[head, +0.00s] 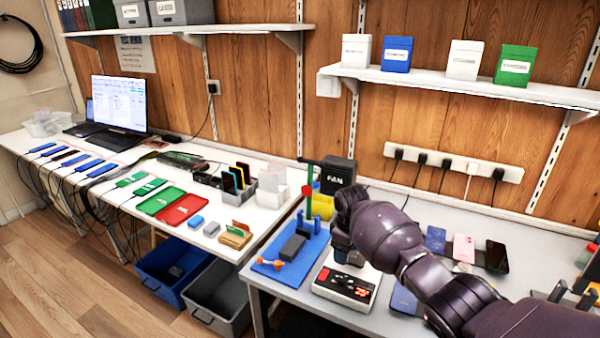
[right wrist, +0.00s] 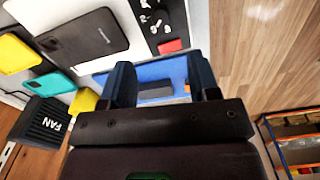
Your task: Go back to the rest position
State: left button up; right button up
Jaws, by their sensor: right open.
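My right arm reaches in from the lower right of the head view. Its gripper (head: 347,256) points down by the black and white control box, partly hidden behind my own wrist. In the right wrist view the two dark blue fingers (right wrist: 160,76) stand apart with nothing between them. Beyond them lie the blue mat (right wrist: 150,72) and a dark block (right wrist: 156,90). The same mat (head: 262,266) and dark block (head: 292,248) show in the head view, left of the gripper. My left gripper is in neither view.
The control box (head: 345,287) is close by the gripper. A black FAN box (head: 339,173) stands behind it. Phones (head: 463,248) lie to the right of my arm. A white table (head: 100,190) with trays, phones and a laptop (head: 118,103) is on the left. Shelves hang above.

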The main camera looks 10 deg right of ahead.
jog(key=w+a+r+m+t+y, duration=0.2)
jog(key=w+a+r+t, duration=0.3)
jog(key=w+r+t, duration=0.35)
jog(key=s+d+f+m+t, duration=0.1)
jog(key=s+d+f, duration=0.3)
jog(key=s, duration=1.1)
jog(key=s+d+f+m+t+h, duration=0.1)
jog(key=s+d+f+m, duration=0.2)
jog(key=s+f, duration=0.5)
jog(key=s+d+f+m+t+h, duration=0.1)
jog(key=s+d+f+m, duration=0.2)
jog(key=s, duration=1.9)
notch_tip(320, 180, down, 3)
jog(key=shift+s+d+f, duration=0.15)
jog(key=shift+s+d, duration=0.25)
jog(key=shift+d, duration=0.85)
